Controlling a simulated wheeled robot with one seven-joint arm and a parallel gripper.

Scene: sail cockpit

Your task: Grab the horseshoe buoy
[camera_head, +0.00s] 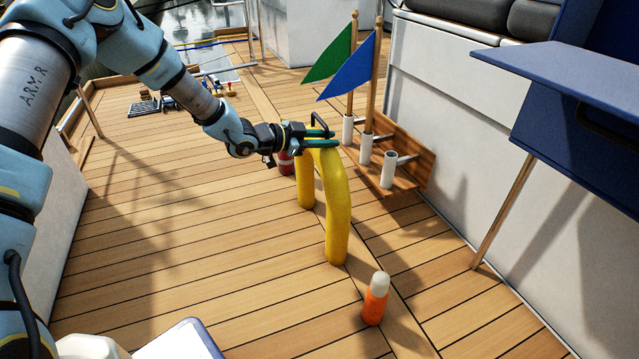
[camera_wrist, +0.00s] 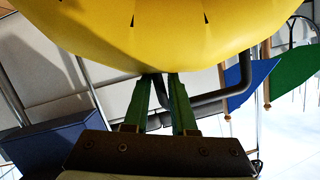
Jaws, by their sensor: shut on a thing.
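The yellow horseshoe buoy (camera_head: 337,208) stands upright over the wooden deck in the head view, its curved top up and its two legs pointing down. I cannot tell for sure whether the legs touch the deck. My gripper (camera_head: 322,138) reaches in from the left at the top of the buoy and is shut on it there, at a dark handle. In the wrist view the yellow buoy (camera_wrist: 190,30) fills the upper part. The green fingers of my gripper (camera_wrist: 163,82) close at its edge, next to a dark bent bar. The exact contact is partly hidden.
An orange flare-like cylinder with a pale top (camera_head: 376,300) stands in front of the buoy. A red cylinder (camera_head: 285,162) is behind it. A green flag (camera_head: 331,62) and a blue flag (camera_head: 350,72) stand in a wooden rack (camera_head: 415,160) at right.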

